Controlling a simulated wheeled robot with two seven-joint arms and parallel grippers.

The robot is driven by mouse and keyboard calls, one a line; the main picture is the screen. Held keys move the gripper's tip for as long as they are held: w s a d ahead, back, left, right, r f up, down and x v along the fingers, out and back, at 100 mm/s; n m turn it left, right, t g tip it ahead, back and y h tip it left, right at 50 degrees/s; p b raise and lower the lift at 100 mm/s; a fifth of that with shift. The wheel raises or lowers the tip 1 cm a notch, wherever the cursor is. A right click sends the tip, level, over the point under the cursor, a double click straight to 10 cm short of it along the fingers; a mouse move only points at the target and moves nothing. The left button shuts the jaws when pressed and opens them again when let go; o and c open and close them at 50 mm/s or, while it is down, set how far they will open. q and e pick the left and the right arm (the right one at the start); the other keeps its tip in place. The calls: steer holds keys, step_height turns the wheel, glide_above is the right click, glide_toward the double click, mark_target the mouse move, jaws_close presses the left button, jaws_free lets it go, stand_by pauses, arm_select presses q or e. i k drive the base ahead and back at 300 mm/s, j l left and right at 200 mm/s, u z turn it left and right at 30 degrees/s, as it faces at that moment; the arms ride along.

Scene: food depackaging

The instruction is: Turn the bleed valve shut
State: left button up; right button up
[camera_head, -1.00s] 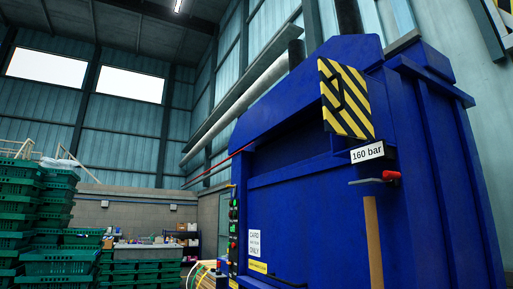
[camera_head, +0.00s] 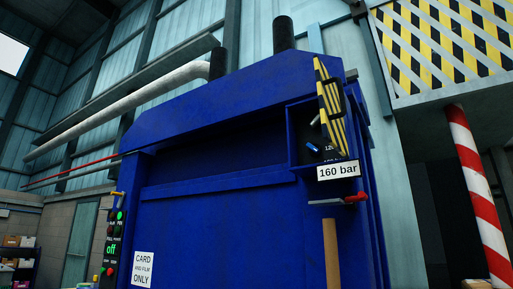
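A blue baler (camera_head: 220,215) fills the middle of the view. At its upper right, a yellow-and-black striped flap (camera_head: 331,108) stands open in front of a dark recess (camera_head: 301,140). A small blue-tipped lever (camera_head: 313,147) shows in the recess, beside a partly hidden dial or label. Below is a white "160 bar" sign (camera_head: 338,171). Under the sign, a red handle (camera_head: 355,197) sits at the right end of a grey bar (camera_head: 325,202). No label names the bleed valve, so I cannot tell which part it is. Neither gripper is in view.
A wooden post (camera_head: 331,255) stands below the grey bar. A control panel (camera_head: 112,240) reading "off" is on the baler's left edge. A red-and-white striped pole (camera_head: 478,190) and a hazard-striped panel (camera_head: 440,40) are at the right. Shelves (camera_head: 20,255) stand far left.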

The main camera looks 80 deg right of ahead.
mark_target(316, 123)
steer(key=z, duration=0.9)
steer(key=i+j+z, duration=0.1)
steer(key=z, duration=0.8)
steer(key=j+z, duration=0.1)
steer(key=z, duration=0.8)
steer(key=j+z, duration=0.15)
steer(key=z, duration=0.3)
